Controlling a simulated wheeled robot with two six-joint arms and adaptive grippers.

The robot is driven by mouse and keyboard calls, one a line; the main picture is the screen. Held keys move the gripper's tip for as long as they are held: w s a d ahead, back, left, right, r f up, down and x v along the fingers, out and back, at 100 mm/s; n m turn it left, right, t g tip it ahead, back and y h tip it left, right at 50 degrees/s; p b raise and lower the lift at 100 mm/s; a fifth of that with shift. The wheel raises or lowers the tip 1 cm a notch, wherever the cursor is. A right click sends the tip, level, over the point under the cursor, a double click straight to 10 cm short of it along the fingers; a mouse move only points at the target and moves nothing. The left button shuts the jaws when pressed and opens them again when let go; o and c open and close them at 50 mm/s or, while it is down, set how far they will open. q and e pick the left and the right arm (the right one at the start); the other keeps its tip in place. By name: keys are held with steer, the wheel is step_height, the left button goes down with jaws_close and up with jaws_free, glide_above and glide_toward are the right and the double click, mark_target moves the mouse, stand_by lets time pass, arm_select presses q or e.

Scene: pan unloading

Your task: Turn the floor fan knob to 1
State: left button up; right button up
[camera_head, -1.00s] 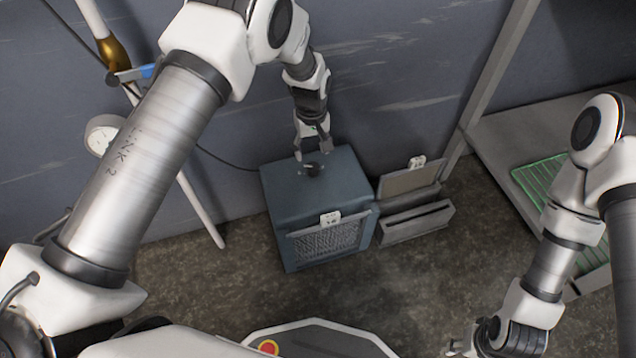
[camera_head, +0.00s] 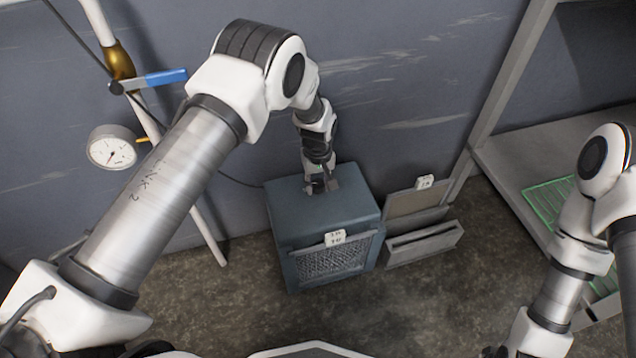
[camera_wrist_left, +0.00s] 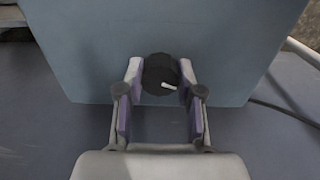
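The floor fan (camera_head: 300,217) is a blue-grey box with a front grille, standing on the floor against the wall. Its round black knob (camera_wrist_left: 161,74) with a white pointer mark sits on the top face and shows in the left wrist view. In that view the pointer aims to the right and slightly down. My left gripper (camera_wrist_left: 160,72) has its two fingers on either side of the knob; small gaps seem to remain. In the head view my left gripper (camera_head: 320,188) is at the fan's top and hides the knob. My right gripper is out of the frame.
A white label (camera_head: 335,238) hangs on the fan's front. A grey rack (camera_head: 424,243) stands right of the fan. A shelf (camera_head: 500,160) with a green grid tray (camera_head: 556,200) is further right. A pipe with a gauge (camera_head: 112,148) and blue-handled valve (camera_head: 166,77) is at left.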

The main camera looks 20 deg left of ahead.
arm_select(q)
steer(key=m+p, duration=0.3)
steer(key=shift+r+m, duration=0.1)
steer(key=shift+m, duration=0.2)
steer(key=shift+m+p, duration=0.75)
steer(key=shift+m, duration=0.45)
steer(key=shift+m+p, duration=0.55)
steer(key=shift+m, duration=0.85)
steer(key=shift+f, duration=0.2)
steer(key=o, duration=1.2)
steer(key=shift+c, duration=0.2)
